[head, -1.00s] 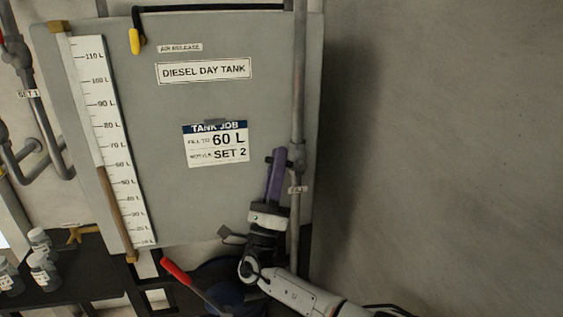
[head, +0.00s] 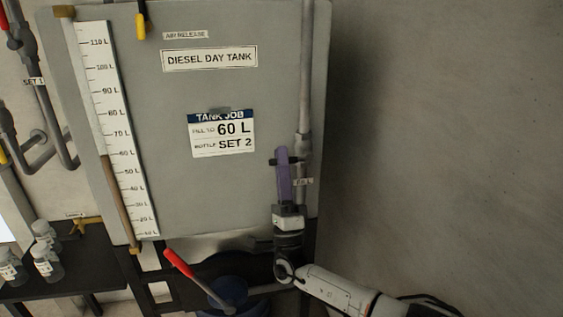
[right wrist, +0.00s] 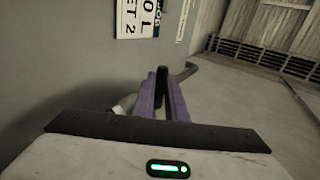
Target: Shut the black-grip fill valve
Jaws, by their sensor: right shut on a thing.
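The grey diesel day tank (head: 225,185) fills the middle of the head view. The fill pipe (head: 305,80) runs down its right side, with a small tag (head: 304,182) on it. The fill valve's black grip (right wrist: 162,84) shows between the purple fingers of my right gripper (right wrist: 160,98) in the right wrist view. In the head view, my right gripper (head: 283,165) stands nearly upright beside the pipe, shut on the grip. The fingers hide most of the valve, so its exact angle is unclear. My left gripper is not in view.
The level gauge (head: 125,160) stands on the tank's left side, its brown column topping near 60 L. A job card (head: 222,134) reads 60 L, SET 2. A red-handled lever (head: 180,264) juts out below the tank. Bottles (head: 45,262) stand at lower left. Bare wall (head: 450,120) lies right.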

